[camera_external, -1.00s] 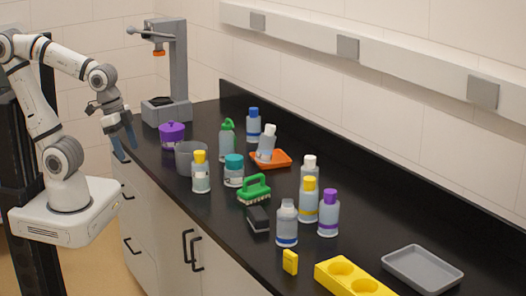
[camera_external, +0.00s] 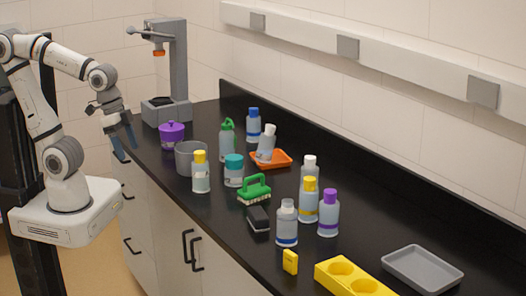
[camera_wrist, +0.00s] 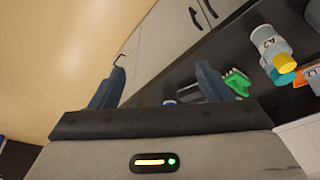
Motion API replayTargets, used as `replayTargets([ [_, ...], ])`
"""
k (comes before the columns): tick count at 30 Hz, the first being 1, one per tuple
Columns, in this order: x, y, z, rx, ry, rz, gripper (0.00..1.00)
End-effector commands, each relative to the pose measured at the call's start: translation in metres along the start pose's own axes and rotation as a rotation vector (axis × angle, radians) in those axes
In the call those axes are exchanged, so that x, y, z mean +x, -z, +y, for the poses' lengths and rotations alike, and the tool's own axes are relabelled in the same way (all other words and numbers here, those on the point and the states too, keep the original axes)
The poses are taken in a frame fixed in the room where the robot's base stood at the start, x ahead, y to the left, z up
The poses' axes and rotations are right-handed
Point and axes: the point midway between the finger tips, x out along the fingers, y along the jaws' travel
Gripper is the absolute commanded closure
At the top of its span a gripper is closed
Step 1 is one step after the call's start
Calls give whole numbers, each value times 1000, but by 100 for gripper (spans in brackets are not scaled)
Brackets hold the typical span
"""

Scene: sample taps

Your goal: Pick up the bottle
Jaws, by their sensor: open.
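Several bottles stand on the black counter in the external view. The front ones are a clear bottle with a whitish cap (camera_external: 287,225), a yellow-capped bottle (camera_external: 308,205) and a purple-capped bottle (camera_external: 328,215). A white-capped bottle (camera_external: 309,165) is partly hidden behind them. Another yellow-capped bottle (camera_external: 201,175) stands farther left. A green-topped bottle (camera_external: 227,143) and a blue-capped bottle (camera_external: 254,127) stand at the back. A tilted white-capped bottle (camera_external: 266,145) is at the orange tray. My gripper (camera_external: 124,147) is open and empty by the counter's left edge, apart from every bottle. The wrist view shows a yellow-capped bottle (camera_wrist: 270,45) right of my fingers.
A grey cup (camera_external: 189,160), purple pot (camera_external: 172,135), teal-lidded jar (camera_external: 234,172), green brush (camera_external: 254,190) and black block (camera_external: 258,219) crowd the counter. A yellow holder (camera_external: 350,281) and grey tray (camera_external: 422,268) lie at the front right. A grey stand (camera_external: 180,70) rises at the back.

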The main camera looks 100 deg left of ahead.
Motion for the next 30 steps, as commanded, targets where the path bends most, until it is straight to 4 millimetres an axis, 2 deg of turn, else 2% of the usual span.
replayTargets([
  [3,0,0,0,0,0,0,24],
  [11,-1,3,-1,-3,1,0,24],
  [14,-3,20,-7,-18,3,-1,24],
  [17,-5,54,-22,-48,7,0,24],
  [21,-3,115,-61,-100,14,5,24],
  [23,0,140,-82,-122,18,8,24],
  [26,9,178,-123,-158,23,16,24],
  [30,28,220,-190,-208,33,28,24],
])
